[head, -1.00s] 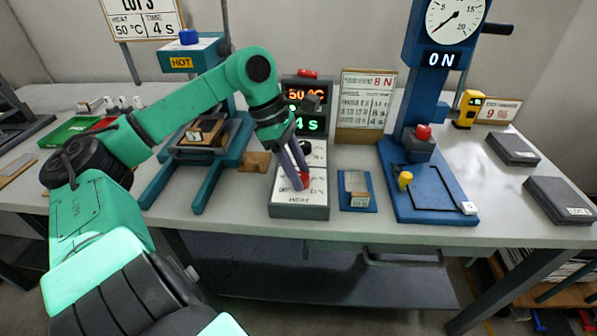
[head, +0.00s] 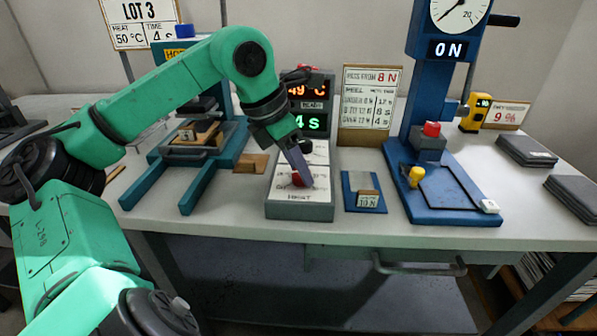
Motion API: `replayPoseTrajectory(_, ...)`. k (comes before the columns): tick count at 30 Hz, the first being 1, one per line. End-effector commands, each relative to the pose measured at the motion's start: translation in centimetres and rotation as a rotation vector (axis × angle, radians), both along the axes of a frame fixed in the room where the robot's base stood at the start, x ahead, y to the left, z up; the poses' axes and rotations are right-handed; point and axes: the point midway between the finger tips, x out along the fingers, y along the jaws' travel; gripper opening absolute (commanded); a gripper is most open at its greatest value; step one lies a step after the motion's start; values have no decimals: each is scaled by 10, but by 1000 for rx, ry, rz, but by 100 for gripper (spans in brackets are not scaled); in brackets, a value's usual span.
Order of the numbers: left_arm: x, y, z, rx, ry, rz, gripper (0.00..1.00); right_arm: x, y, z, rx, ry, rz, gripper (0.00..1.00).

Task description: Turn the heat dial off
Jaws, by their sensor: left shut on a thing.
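The heat dial (head: 298,181) is a red knob on the white sloped top of a grey control box (head: 300,212) marked HEAT at its front edge. My left gripper (head: 301,178) reaches down from above and is shut on the red dial, hiding part of it and its scale. A dark knob (head: 306,146) sits farther back on the box. The display (head: 307,92) behind reads 49 °C in orange, READY, and 4 s in green. My right gripper is out of view.
A blue press (head: 440,190) showing ON stands to the right, with a small blue tray (head: 363,191) between. A blue-green hot press (head: 180,160) stands to the left. A sign board (head: 369,105) stands behind. Black pads (head: 526,150) lie at the far right.

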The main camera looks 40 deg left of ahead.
Motion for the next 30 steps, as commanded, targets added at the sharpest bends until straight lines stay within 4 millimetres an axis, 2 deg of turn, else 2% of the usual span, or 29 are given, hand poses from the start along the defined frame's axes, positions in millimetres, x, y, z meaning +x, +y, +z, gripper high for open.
replayPoseTrajectory(12,0,-1,1,2,0,208,0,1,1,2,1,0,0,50)
replayPoseTrajectory(28,0,-1,1,-1,-1,239,0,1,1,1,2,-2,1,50)
replayPoseTrajectory(29,0,-1,1,-1,-1,239,48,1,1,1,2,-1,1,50)
replayPoseTrajectory(30,0,-1,1,-1,-1,238,63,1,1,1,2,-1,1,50)
